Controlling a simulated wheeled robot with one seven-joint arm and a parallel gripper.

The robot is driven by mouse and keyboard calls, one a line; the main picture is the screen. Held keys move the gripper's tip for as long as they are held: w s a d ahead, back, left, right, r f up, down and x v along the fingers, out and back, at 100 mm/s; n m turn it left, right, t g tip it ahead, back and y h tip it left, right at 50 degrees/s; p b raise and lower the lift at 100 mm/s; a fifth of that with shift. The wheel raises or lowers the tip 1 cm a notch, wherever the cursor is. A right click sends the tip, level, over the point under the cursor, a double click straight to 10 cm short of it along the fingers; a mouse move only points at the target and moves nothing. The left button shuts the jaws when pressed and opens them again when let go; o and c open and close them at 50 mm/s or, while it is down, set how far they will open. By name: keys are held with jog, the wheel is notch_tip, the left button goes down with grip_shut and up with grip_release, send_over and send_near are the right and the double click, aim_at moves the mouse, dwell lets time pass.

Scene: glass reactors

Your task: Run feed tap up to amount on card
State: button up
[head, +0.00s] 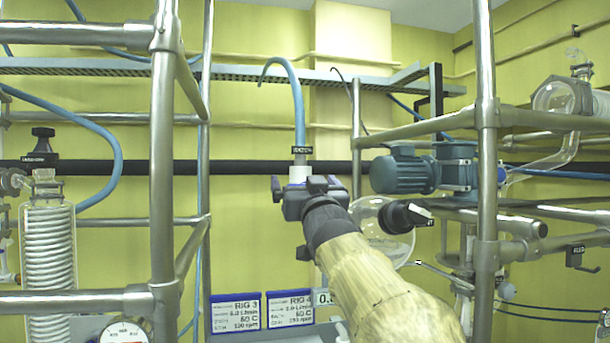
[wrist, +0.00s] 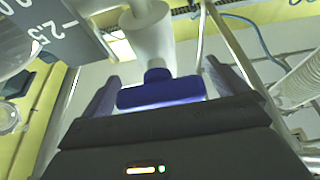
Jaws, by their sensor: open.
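The feed tap has a white body (head: 300,173) below a blue hose and a small black label too small to read. In the wrist view its white body (wrist: 148,35) leads down to a blue handle (wrist: 160,92). My gripper (head: 308,188) is at the tap and hides most of it in the head view. In the wrist view my open fingers stand on either side of the blue handle; contact cannot be told. Two blue-framed cards, RIG 3 (head: 236,316) and RIG 4 (head: 290,309), hang below; their small figures are hard to read.
A grey scale (wrist: 55,25) marked 2 and 2.5 is near the gripper. A blue motor (head: 405,174), glass vessel (head: 385,230) and steel posts (head: 163,170) (head: 486,150) flank the arm.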

jog(key=c, duration=1)
jog(key=shift+d+n, duration=0.1)
jog(key=shift+n, duration=0.2)
jog(key=n+y+p, duration=0.1)
jog(key=n, duration=0.2)
jog(key=shift+r+g+y, duration=0.1)
jog(key=shift+g+y, duration=0.2)
jog(key=shift+y, duration=0.1)
jog(key=shift+a+n+g+y+p, duration=0.1)
jog(key=shift+n+g+y+p, duration=0.25)
jog(key=shift+n, duration=0.5)
jog(key=shift+a+n+g+y+p, duration=0.15)
jog(key=shift+n+y+p, duration=0.15)
jog(key=shift+n+y, duration=0.4)
jog(key=o, duration=1)
jog(key=shift+s+f+h, duration=0.15)
jog(key=shift+f+h, duration=0.1)
jog(key=shift+h, duration=0.1)
